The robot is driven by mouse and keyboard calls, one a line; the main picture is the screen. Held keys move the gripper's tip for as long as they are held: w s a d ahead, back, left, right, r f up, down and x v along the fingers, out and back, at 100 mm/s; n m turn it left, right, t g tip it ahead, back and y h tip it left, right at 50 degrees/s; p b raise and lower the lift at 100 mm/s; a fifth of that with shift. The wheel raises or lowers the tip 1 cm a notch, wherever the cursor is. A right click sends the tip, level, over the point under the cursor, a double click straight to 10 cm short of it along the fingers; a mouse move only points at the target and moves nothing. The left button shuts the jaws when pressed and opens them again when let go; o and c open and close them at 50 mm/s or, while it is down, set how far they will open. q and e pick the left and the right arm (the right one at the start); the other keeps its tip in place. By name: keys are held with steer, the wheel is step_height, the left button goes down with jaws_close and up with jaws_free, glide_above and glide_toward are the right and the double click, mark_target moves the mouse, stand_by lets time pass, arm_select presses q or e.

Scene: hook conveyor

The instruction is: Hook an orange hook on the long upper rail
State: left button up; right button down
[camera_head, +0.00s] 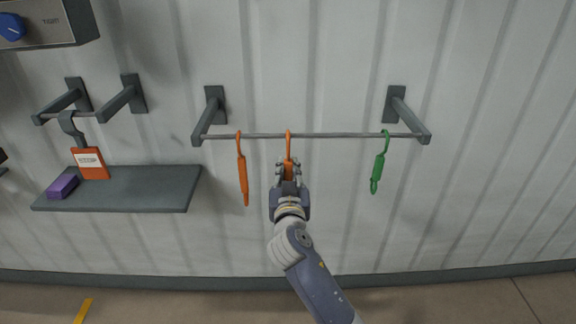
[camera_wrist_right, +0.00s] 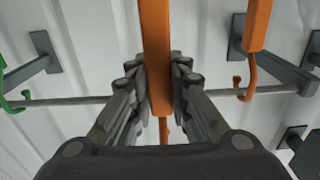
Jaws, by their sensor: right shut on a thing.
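The long upper rail (camera_head: 330,135) is a thin grey bar between two dark wall brackets. My right gripper (camera_head: 288,175) is below the middle of the rail, shut on an orange hook (camera_head: 288,146). The top of this hook is at the rail in the head view; I cannot tell whether it hangs over the bar. In the right wrist view the held hook (camera_wrist_right: 156,60) stands between the fingers of my right gripper (camera_wrist_right: 159,95), and the rail (camera_wrist_right: 75,100) runs behind. Another orange hook (camera_head: 243,178) hangs on the rail to the left. My left gripper is not in view.
A green hook (camera_head: 378,170) hangs near the rail's right end. At left, a short rail with a grey hook carries an orange tag (camera_head: 90,162) above a dark shelf (camera_head: 150,188) with a purple box (camera_head: 63,186). The wall right of the rail is clear.

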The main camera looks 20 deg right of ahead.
steer(key=shift+v, duration=1.45)
